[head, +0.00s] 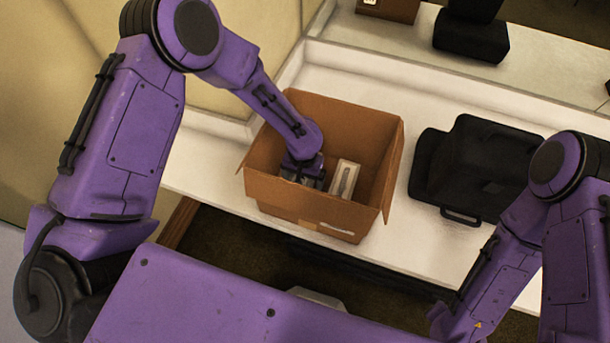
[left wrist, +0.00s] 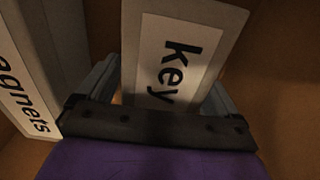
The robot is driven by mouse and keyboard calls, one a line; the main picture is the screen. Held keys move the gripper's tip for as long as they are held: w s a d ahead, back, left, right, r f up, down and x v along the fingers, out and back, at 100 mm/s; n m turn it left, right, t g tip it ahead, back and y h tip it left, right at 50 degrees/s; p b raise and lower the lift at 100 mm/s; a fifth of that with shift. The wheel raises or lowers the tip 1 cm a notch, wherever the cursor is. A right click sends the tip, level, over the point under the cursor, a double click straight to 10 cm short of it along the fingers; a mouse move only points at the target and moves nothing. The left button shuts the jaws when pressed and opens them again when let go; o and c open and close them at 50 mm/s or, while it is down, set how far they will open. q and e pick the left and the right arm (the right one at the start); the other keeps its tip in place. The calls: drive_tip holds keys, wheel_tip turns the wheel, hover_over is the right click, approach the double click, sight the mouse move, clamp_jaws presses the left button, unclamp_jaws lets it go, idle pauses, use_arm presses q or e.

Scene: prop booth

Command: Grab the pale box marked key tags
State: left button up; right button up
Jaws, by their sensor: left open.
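The pale box marked "key" (left wrist: 185,50) stands in the left wrist view between the two fingers of my left gripper (left wrist: 162,88). The rest of its lettering is hidden behind the gripper. The fingers are open, one on each side of the box. In the head view my left gripper (head: 303,170) reaches down inside an open cardboard box (head: 305,212). A pale box with a label (head: 344,178) shows just right of it; its lettering is too small to read there. My right arm is at the lower right, its gripper out of sight.
Another pale box, its label ending in "agnets" (left wrist: 22,95), stands at the left of the wrist view, close to the left finger. The cardboard walls surround my gripper. A black case (head: 475,165) lies right of the carton on the white counter (head: 385,95).

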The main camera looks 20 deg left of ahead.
use_arm(q)
drive_tip(key=c, duration=1.3)
drive_tip(key=shift+o, duration=0.2)
drive_tip(key=shift+r, duration=0.1)
